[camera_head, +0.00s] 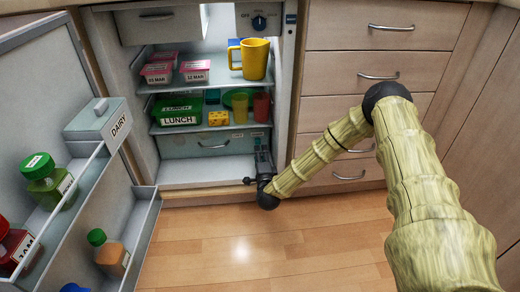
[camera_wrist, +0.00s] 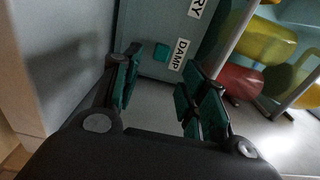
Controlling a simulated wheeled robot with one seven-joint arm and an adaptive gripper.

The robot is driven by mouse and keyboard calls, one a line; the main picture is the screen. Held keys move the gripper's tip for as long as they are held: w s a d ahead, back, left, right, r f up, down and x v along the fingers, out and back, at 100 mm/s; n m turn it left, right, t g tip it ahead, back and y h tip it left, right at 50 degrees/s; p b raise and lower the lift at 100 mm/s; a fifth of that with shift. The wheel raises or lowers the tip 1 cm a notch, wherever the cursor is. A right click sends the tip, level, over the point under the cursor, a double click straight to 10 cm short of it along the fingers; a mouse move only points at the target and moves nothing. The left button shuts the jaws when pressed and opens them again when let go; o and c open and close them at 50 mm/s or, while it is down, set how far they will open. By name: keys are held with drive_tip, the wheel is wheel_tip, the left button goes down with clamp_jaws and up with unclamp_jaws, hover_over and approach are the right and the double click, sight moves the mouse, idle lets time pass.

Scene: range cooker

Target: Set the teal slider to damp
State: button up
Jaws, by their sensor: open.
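In the wrist view the teal slider (camera_wrist: 162,53) is a small teal block on a grey-blue panel. It sits right beside the white DAMP label (camera_wrist: 180,54). Part of another label, reading "RY" (camera_wrist: 199,8), shows farther up at the frame edge. My gripper (camera_wrist: 160,92) is open, with its teal-padded fingers on either side of the space in front of the slider. No finger appears to touch the slider. In the head view my gripper (camera_head: 263,160) is low at the right side of the open fridge; the slider is too small to tell there.
The fridge drawer (camera_head: 208,144) lies left of my gripper. Shelves above hold a yellow mug (camera_head: 255,59), a green lunch box (camera_head: 180,112) and a red cup (camera_head: 261,107). The open fridge door (camera_head: 145,225) stands at left, closed kitchen drawers (camera_head: 375,75) at right.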

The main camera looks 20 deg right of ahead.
drive_tip(key=shift+v, duration=2.7)
drive_tip(key=s+a+f+n+g+y+p, duration=0.2)
drive_tip(key=s+a+f+n+g+y, duration=0.3)
drive_tip(key=s+a, duration=0.4)
drive_tip(key=s+a+f+n+g+y+p, duration=0.25)
drive_tip(key=s+a+f+n, duration=0.3)
drive_tip(key=s, duration=0.45)
drive_tip(key=s+d+r+n+g+h+p, duration=0.1)
drive_tip(key=s+d+n+g+p, duration=0.3)
drive_tip(key=s, duration=1.1)
drive_tip(key=s+d+r+n+g+h+p, duration=0.15)
drive_tip(key=s+n+g, duration=0.45)
drive_tip(key=s, duration=1)
wheel_tip(320, 180, up, 38)
drive_tip(key=p, duration=3.6)
drive_tip(key=shift+w+a+p, duration=0.15)
drive_tip(key=shift+w+p, duration=0.2)
drive_tip(key=shift+w, duration=0.1)
drive_tip(key=shift+f, duration=0.15)
